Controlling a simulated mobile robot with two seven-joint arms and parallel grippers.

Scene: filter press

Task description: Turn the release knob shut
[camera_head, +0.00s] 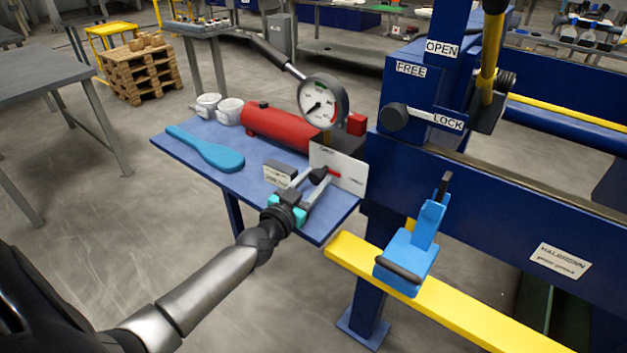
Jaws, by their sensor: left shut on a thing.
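The release knob (318,175) is a small black knob in front of a white plate (347,170) on the hydraulic pump unit. A red pointer lies beside the knob on the plate; the lettering there is too small to read. My left gripper (320,179) reaches in from the lower left over the blue table, with its two pale fingers on either side of the knob, shut on it. The fingers partly hide the knob. My right gripper is not in view.
A pressure gauge (323,101), a red cylinder (282,127) and a black-gripped pump lever (263,51) are close behind the knob. A blue paddle (206,149) and two white cups lie on the blue table (240,187). The blue press frame (480,200) stands to the right.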

